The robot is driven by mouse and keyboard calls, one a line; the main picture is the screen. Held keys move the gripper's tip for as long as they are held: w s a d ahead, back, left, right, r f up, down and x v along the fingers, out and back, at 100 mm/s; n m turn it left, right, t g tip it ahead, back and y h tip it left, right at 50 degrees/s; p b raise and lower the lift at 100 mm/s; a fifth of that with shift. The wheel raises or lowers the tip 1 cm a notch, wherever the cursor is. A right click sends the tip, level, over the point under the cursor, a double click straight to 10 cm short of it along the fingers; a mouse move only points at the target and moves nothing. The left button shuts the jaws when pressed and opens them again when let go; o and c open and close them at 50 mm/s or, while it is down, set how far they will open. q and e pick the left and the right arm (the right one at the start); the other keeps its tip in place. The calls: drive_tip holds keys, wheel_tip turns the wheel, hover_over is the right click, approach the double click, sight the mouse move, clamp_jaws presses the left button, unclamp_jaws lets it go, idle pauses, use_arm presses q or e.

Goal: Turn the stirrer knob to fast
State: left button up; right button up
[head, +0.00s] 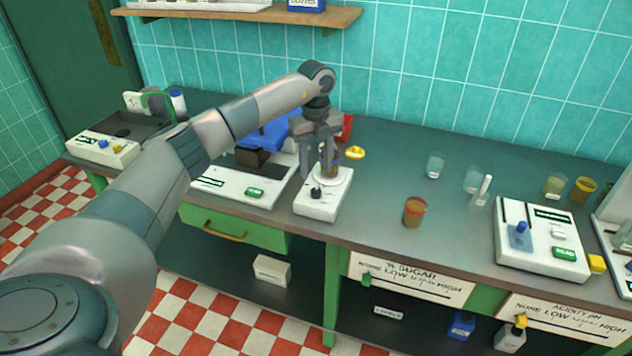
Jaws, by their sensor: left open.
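The stirrer (328,207) is a small white box with a round white plate on top, standing near the front edge of the counter. A small dark knob (316,191) sits on its front part; its pointer direction is too small to read. A beaker with brown contents (329,170) stands on the plate, partly hidden by my left gripper. My left gripper (317,165) is open and points down over the stirrer, its fingers just above and behind the knob in the picture. I cannot tell whether a finger touches the beaker. My right gripper is not in view.
A white device with a green label (236,187) stands close left of the stirrer. A brown cup (414,211) and several clear beakers stand to the right, before a white meter (543,243). A yellow item (355,152) is just behind.

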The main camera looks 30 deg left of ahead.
sight(316, 190)
use_arm(q)
wheel_tip(316, 190, down, 8)
drive_tip(key=shift+r+p, duration=0.2)
drive_tip(key=shift+p, duration=0.8)
drive_tip(key=shift+c, duration=0.3)
drive_tip(key=c, duration=1)
